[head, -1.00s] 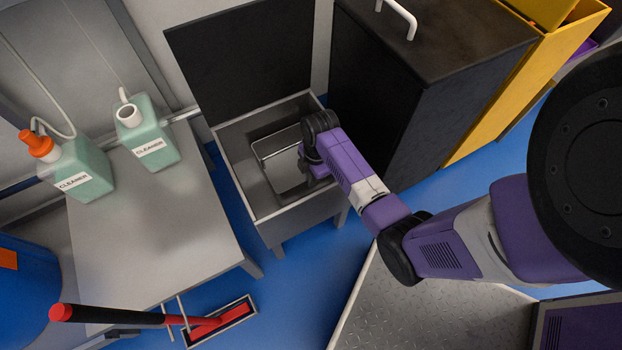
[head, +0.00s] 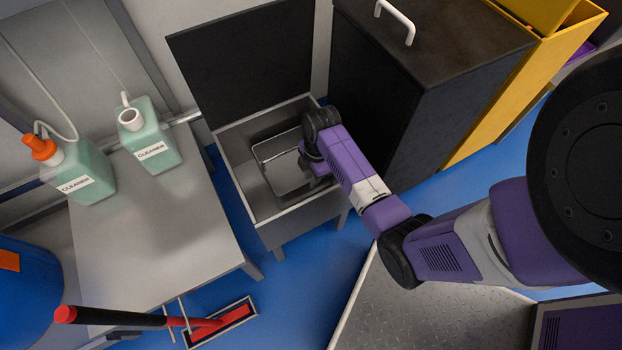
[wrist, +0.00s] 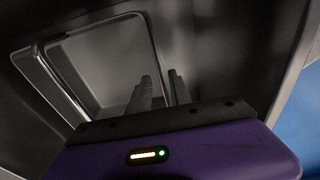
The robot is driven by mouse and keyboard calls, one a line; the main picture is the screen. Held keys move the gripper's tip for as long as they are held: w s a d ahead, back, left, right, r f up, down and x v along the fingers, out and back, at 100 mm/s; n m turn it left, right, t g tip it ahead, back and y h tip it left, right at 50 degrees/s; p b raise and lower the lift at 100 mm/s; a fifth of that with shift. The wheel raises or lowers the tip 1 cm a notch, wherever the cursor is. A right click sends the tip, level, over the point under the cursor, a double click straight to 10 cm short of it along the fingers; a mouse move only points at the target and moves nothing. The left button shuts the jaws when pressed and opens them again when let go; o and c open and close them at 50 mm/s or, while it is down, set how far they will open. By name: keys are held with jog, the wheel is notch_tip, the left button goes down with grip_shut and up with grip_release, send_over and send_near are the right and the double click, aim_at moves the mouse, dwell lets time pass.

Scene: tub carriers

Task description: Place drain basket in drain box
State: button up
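The drain box (head: 290,228) is a grey metal box on legs, its dark lid (head: 245,50) standing open at the back. Inside at its bottom lies a pale rectangular tray-like shape with rounded corners and a thin bar, which looks like the drain basket (head: 283,176). It also shows in the wrist view (wrist: 100,60), with the bar at its left. My gripper (wrist: 162,84) points down inside the box, at the right part of the basket. In the head view my arm hides the fingertips.
A steel table (head: 165,235) with two green cleaner bottles (head: 85,170) stands left of the box. A black cabinet (head: 430,45) stands close on the right, with a yellow bin (head: 525,85) beyond. A red squeegee (head: 215,322) is at the front left. Blue floor shows between.

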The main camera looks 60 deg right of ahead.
notch_tip(320, 180, up, 9)
jog(key=p, duration=0.2)
jog(key=shift+s+d+r, duration=0.2)
jog(key=shift+s+d, duration=0.1)
jog(key=shift+d, duration=0.1)
